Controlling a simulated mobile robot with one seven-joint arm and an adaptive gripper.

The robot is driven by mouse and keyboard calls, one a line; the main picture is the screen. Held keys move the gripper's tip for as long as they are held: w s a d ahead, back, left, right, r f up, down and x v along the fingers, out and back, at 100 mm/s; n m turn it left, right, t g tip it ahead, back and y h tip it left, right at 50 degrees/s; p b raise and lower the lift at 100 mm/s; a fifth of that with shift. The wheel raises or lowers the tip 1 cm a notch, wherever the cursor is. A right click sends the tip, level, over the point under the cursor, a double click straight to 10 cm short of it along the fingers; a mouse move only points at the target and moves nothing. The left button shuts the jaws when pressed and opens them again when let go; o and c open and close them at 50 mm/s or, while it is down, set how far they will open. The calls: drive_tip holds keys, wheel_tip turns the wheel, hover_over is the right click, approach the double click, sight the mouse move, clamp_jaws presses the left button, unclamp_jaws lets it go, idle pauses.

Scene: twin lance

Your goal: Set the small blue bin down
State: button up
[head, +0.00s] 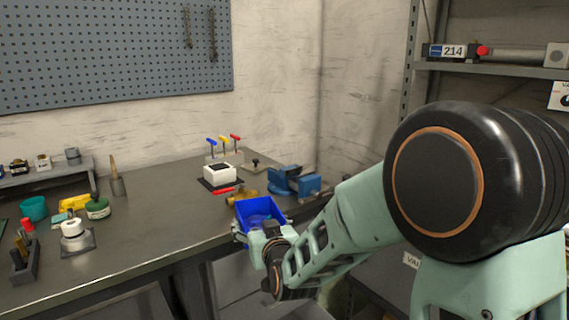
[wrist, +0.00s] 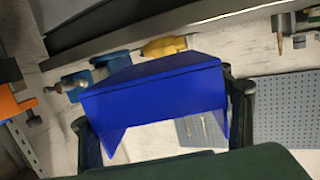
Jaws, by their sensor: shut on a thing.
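The small blue bin (head: 251,207) is in my gripper (head: 262,229), at the front edge of the grey workbench (head: 150,222) in the head view. Its open top faces up and something paler blue shows inside. In the wrist view the bin (wrist: 155,92) fills the space between the two dark fingers of my gripper (wrist: 162,108), which are shut on its sides. The bin's underside is hidden in the head view, and I cannot tell whether it touches the bench.
A blue vise (head: 294,181) stands just behind and right of the bin, with a brass-coloured part (head: 241,196) near it. The middle front of the bench is clear; cups and small tools stand at left.

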drive_tip(key=s+d+f+m+h, duration=0.1)
drive_tip(key=d+f+m+h, duration=0.1)
drive_tip(key=d, duration=0.8)
drive_tip(key=s+d+f+m+h, duration=0.1)
drive_tip(key=d+m+h, duration=0.15)
drive_tip(key=d, duration=0.75)
wheel_tip(320, 180, up, 29)
drive_tip(key=p, duration=2.9)
drive_tip(key=shift+w+n+t, duration=0.25)
drive_tip(key=shift+n+t, duration=0.15)
drive_tip(key=shift+n, duration=0.05)
drive_tip(key=shift+a+f, duration=0.1)
drive_tip(key=shift+f, duration=0.05)
